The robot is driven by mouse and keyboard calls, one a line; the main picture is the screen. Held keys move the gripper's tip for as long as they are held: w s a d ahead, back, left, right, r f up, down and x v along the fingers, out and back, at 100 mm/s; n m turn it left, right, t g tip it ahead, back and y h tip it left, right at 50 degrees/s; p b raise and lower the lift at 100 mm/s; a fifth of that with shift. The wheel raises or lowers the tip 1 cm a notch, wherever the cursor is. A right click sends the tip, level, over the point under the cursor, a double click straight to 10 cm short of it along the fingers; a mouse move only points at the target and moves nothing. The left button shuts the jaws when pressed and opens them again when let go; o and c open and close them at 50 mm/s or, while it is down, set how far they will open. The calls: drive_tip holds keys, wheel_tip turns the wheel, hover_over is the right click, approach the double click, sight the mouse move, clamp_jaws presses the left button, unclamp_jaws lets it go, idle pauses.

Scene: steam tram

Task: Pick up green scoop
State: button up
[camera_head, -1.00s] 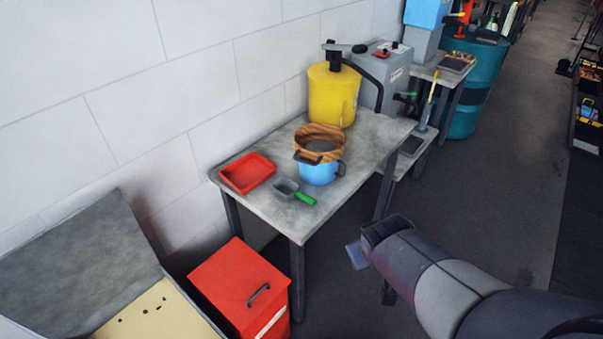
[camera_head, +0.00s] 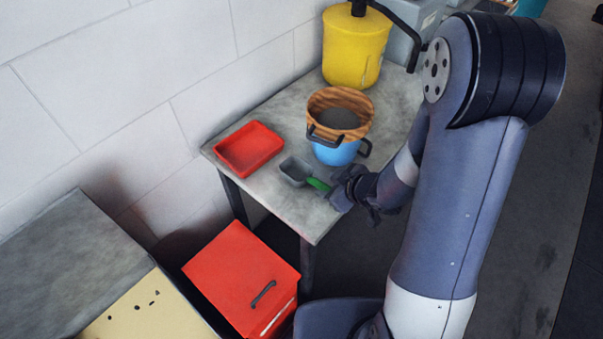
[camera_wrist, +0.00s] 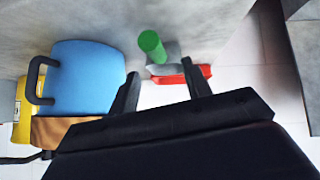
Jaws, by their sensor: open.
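The green scoop has a grey pan and a green handle (camera_head: 318,185). It lies on the grey table near the front edge, its handle pointing right, toward my gripper (camera_head: 345,188). In the wrist view the green handle (camera_wrist: 152,45) points toward the camera, just beyond the two open fingertips (camera_wrist: 160,72) and in line with the gap between them. The scoop's grey pan (camera_head: 296,171) is partly hidden behind the handle in the wrist view. My gripper is open and empty at the table's front edge; the head view does not clearly show whether it touches the handle.
A blue pot (camera_head: 335,152) with a wooden-rimmed sieve (camera_head: 325,98) on top stands just behind the scoop. A red tray (camera_head: 249,149) lies to the left and a yellow can (camera_head: 355,50) stands farther back. A red cabinet (camera_head: 240,275) stands below the table.

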sight(320, 184)
drive_tip(key=shift+x, duration=3.6)
drive_tip(key=shift+d, duration=0.15)
clamp_jaws()
